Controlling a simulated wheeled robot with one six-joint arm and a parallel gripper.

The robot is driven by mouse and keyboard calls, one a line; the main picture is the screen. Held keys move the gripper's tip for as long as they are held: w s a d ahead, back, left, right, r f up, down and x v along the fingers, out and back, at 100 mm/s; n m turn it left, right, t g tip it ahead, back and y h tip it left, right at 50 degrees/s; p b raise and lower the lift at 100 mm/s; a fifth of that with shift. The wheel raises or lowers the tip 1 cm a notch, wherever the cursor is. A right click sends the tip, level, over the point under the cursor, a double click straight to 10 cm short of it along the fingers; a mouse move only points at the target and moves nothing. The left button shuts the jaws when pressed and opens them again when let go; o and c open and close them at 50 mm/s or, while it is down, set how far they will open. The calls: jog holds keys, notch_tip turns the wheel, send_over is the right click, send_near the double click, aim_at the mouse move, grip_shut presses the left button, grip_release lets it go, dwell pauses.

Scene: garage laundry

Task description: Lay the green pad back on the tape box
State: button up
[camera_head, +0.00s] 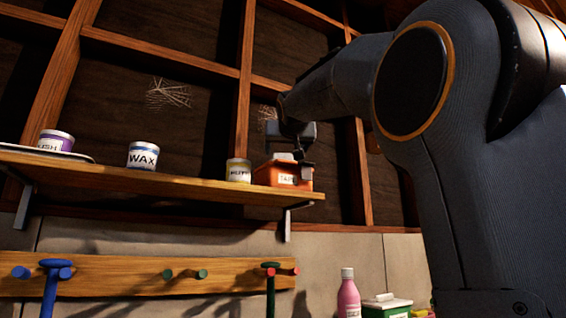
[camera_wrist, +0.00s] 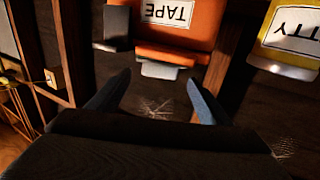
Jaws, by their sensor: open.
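The orange tape box (camera_head: 288,177) stands at the right end of the wooden shelf, its white label facing out. In the wrist view the tape box (camera_wrist: 205,35) appears upside down at the top, with a small pale grey piece (camera_wrist: 160,71) at its edge; I cannot tell what that piece is. My gripper (camera_head: 300,153) is just above or in front of the box. I cannot make out the green pad in either view.
The shelf (camera_head: 150,180) also holds a putty tin (camera_head: 238,171), a wax tin (camera_head: 143,156) and a purple-banded tin (camera_head: 56,141). The putty tin is close to the tape box. Below are a peg rail (camera_head: 130,272), a pink bottle (camera_head: 348,297) and a green box with a pale lid (camera_head: 388,313).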

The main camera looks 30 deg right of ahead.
jog(key=b+v, duration=0.2)
jog(key=v, duration=0.4)
jog(key=shift+s, duration=0.15)
dwell(0.4)
